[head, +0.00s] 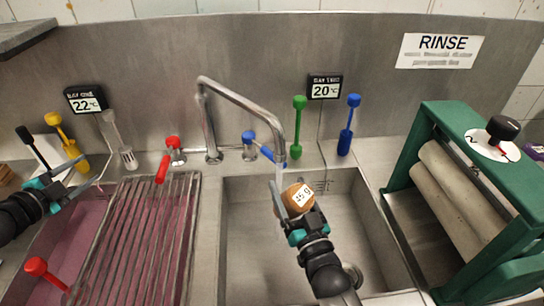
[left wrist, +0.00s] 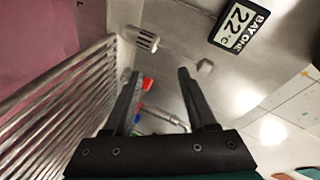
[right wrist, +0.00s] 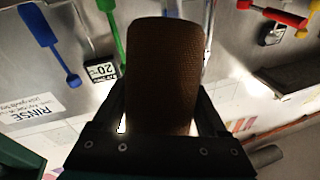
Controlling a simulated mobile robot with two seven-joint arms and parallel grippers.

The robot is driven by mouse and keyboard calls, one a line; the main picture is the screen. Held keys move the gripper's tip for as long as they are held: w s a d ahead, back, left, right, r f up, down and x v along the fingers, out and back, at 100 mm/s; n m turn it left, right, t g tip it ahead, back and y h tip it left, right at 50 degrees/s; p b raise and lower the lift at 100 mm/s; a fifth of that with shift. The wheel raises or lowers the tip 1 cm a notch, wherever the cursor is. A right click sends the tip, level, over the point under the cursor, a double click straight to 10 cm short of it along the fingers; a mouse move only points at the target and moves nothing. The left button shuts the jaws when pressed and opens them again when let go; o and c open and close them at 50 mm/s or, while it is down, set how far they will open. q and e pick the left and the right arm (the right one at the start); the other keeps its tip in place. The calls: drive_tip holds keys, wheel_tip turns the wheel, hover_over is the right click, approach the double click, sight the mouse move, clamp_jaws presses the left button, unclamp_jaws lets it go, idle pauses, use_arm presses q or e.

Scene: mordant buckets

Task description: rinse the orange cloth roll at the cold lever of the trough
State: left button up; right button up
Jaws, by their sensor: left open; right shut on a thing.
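The orange cloth roll (head: 297,197), brownish with a white label, is held over the right basin (head: 340,235). My right gripper (head: 292,207) is shut on it. In the right wrist view the roll (right wrist: 165,75) looks dark brown and fills the space between the fingers. The spout of the bent tap (head: 280,150) ends just above the roll; I cannot clearly tell whether water runs. The blue cold lever (head: 265,153) is right of the tap's base, its handle slanting forward and right. My left gripper (head: 86,171) is open and empty above the left bay's rear edge, far from the lever.
The red lever (head: 163,166) stands left of the tap. A metal rack (head: 135,240) lies over the pink-filled left bay (head: 70,225). Green (head: 298,125) and blue (head: 348,125) upright tools stand behind the basin. A green roller press (head: 450,130) blocks the right side.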

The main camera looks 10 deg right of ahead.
use_arm(q)
drive_tip(key=w+d+r+m+t+h, duration=0.2)
drive_tip(key=w+d+r+m+t, duration=0.15)
drive_tip(key=d+r, duration=0.75)
drive_tip(key=m+g+h, duration=0.3)
drive_tip(key=m+g, duration=0.3)
approach(270, 158)
drive_tip(key=shift+t, duration=0.25)
drive_tip(key=shift+x, duration=5.45)
drive_tip(key=shift+s+d+f, duration=0.1)
drive_tip(key=shift+f, duration=0.05)
clamp_jaws()
